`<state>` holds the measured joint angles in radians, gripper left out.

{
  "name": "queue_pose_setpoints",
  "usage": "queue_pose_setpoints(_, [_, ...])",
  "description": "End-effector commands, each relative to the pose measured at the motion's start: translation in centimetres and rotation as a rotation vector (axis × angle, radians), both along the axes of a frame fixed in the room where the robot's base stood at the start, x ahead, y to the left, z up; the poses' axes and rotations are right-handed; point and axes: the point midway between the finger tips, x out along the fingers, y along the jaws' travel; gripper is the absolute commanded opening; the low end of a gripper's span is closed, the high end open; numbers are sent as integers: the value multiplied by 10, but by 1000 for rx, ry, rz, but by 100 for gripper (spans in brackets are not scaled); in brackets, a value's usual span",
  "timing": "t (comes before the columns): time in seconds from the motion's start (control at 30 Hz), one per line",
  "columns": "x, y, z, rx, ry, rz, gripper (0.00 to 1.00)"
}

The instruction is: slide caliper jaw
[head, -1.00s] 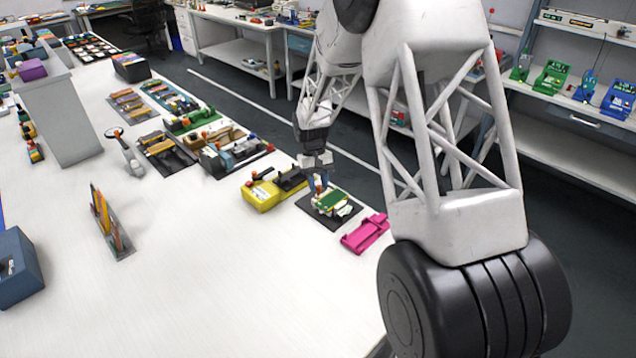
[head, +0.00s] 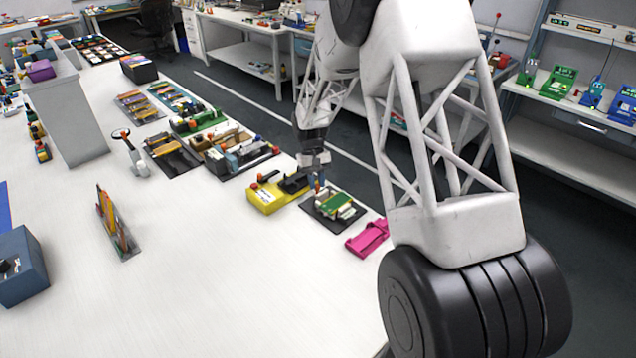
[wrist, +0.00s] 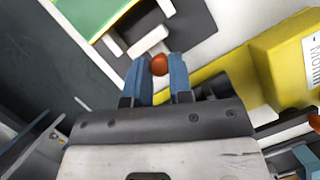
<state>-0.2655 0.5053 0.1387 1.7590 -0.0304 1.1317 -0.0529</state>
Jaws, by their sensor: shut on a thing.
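The caliper fixture (head: 335,208) has a green plate and white parts on a dark base, at the bench's right edge in the head view. In the wrist view its green plate (wrist: 97,14) is at the top left, with a white bar (wrist: 150,40) below it, which I take to be the sliding jaw. My gripper (wrist: 160,68) points down at the fixture's far-left side. Its blue fingers are shut on a small orange-red knob (wrist: 159,63) close to the white bar. The fingers also show small in the head view (head: 318,182). How the knob joins the jaw is hidden.
A yellow device (head: 266,198) stands close on the left of the fixture; it also fills the right of the wrist view (wrist: 285,65). A pink part (head: 368,238) lies at the right. Several other fixtures line the bench's far edge. The white bench (head: 230,270) is clear in front.

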Motion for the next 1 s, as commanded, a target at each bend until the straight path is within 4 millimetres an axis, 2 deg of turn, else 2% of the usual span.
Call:
queue_pose_setpoints(0.03, [1, 1, 1, 1, -2, 0, 23])
queue_pose_setpoints(0.2, [1, 0, 0, 1, -2, 0, 46])
queue_pose_setpoints(0.67, [3, 1, 7, 1, -2, 0, 46])
queue_pose_setpoints(1.0, [17, 6, 43, 1, -4, 0, 46])
